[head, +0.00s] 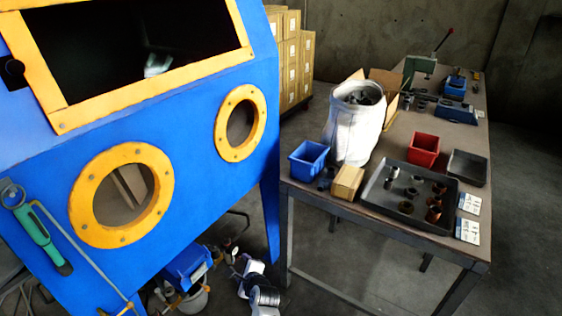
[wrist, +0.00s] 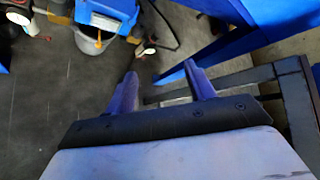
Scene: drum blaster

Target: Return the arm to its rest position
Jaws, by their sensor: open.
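My gripper (wrist: 163,90) shows in the wrist view with its two purple-blue fingers apart and nothing between them. It points down over the dark floor (wrist: 75,95), beside a dark table frame (wrist: 298,100) at the right of that view. The fingers appear apart from the frame, though the exact gap is hard to tell.
A blue blasting cabinet (head: 190,130) with yellow-rimmed openings fills the left. A table (head: 310,192) at right holds a white bag (head: 352,130), a blue bin (head: 308,160), a red bin (head: 423,150) and a tray of parts (head: 385,208).

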